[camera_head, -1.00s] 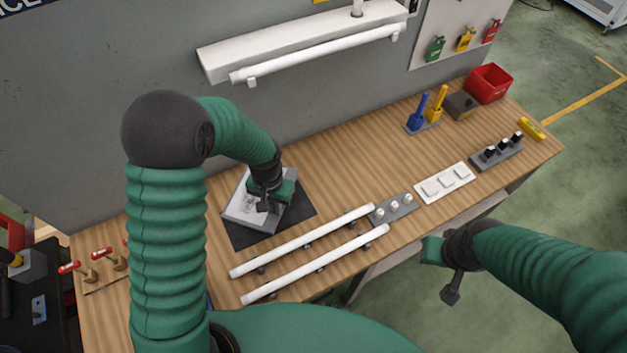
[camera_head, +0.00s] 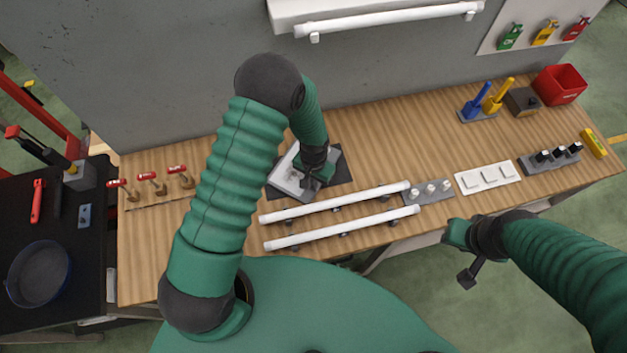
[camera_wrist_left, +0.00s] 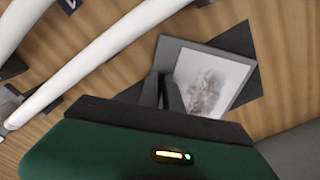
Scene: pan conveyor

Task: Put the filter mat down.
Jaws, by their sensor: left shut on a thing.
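The filter mat looks to be the flat light-grey square plate (camera_head: 289,184) with a smudged grey patch on its face. It is at the left part of the bench, overlapping a dark square (camera_head: 340,165). My left gripper (camera_head: 312,178) is above it and shut on its edge. In the left wrist view the mat (camera_wrist_left: 212,80) shows by the fingers (camera_wrist_left: 168,92), over the dark square (camera_wrist_left: 240,40). I cannot tell whether it rests fully on the square. My right gripper (camera_head: 462,250) is off the bench's front edge, holding nothing I can see; its jaw opening is unclear.
Two white tubes (camera_head: 340,203) on low supports lie just in front of the mat. Red-handled clamps (camera_head: 150,180) stand to the left on the wooden bench (camera_head: 395,130). Switch blocks, blue and yellow tools (camera_head: 476,103) and a red bin (camera_head: 560,84) are right. A pan (camera_head: 38,273) is far left.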

